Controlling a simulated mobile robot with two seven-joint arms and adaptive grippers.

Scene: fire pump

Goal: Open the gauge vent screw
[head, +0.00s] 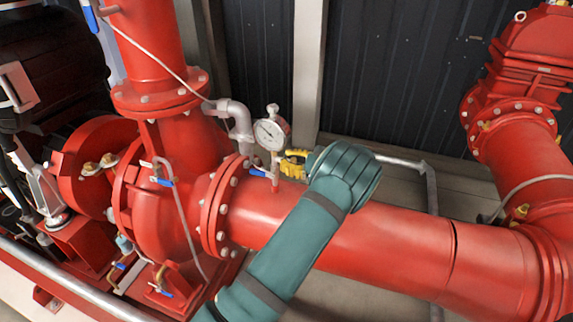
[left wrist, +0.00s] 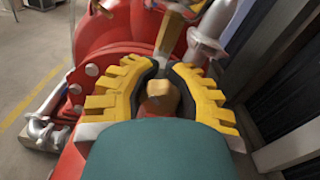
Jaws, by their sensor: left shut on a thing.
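The round white-faced pressure gauge (head: 269,133) stands on a thin stem above the red pipe. My left gripper (head: 290,163), with yellow fingers, is at the right side of the stem, just below the gauge. In the left wrist view, a small brass, blocky piece, which looks like the gauge vent screw (left wrist: 160,97), sits between the dark pads of my left gripper (left wrist: 162,82). The gripper is shut on it. The fingers hide the screw in the head view. My right gripper is not in view.
A blue-handled valve lever (head: 258,173) sits left of the stem. A grey elbow pipe (head: 236,118) stands behind it. The large red pipe (head: 390,240) runs under my left arm. A dark corrugated wall (head: 400,80) closes the back.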

